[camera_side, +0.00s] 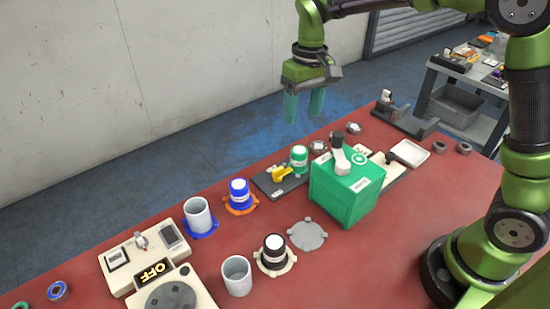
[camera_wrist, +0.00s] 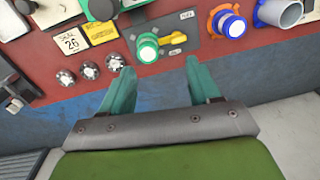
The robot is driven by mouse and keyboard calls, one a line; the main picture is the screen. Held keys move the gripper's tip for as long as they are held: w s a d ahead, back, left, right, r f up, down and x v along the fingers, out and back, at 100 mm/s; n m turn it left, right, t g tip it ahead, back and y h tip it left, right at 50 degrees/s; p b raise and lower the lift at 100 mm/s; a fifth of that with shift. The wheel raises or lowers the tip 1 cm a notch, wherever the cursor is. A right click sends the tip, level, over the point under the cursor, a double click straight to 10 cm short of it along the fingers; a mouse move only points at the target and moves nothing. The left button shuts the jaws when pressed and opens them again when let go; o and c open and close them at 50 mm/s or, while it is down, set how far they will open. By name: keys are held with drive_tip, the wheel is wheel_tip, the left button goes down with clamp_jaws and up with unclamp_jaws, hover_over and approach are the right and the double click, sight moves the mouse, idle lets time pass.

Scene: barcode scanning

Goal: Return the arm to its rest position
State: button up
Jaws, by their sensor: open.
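My gripper (camera_side: 303,106) is open and empty in the side view. It hangs in the air above the far edge of the red table (camera_side: 419,200), with its teal fingers pointing down. In the wrist view my gripper (camera_wrist: 160,82) shows two teal fingers spread apart with nothing between them. A green-capped container (camera_wrist: 147,47) lies beyond the fingertips there, apart from them. The same green-capped container (camera_side: 299,158) stands on a dark plate in the side view.
A green box (camera_side: 345,195) with a scanner-like grey device (camera_side: 340,158) stands mid-table. A blue-capped container (camera_side: 239,192), a black container (camera_side: 273,250), grey cups (camera_side: 237,276) and an OFF-display machine (camera_side: 150,265) stand left. Metal knobs (camera_wrist: 90,76) line the edge. Air around my gripper is clear.

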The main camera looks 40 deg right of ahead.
drive_tip(key=s+d+r+m+t, duration=0.1)
drive_tip(key=s+r+t, duration=0.1)
drive_tip(key=s, duration=0.7)
drive_tip(key=s+d+r+m+t+y, duration=0.1)
drive_tip(key=s+t, duration=0.4)
drive_tip(key=s, duration=0.5)
wheel_tip(320, 180, up, 2)
drive_tip(key=shift+d+r+m, duration=0.15)
drive_tip(key=shift+d+m, duration=0.35)
drive_tip(key=shift+d, duration=0.1)
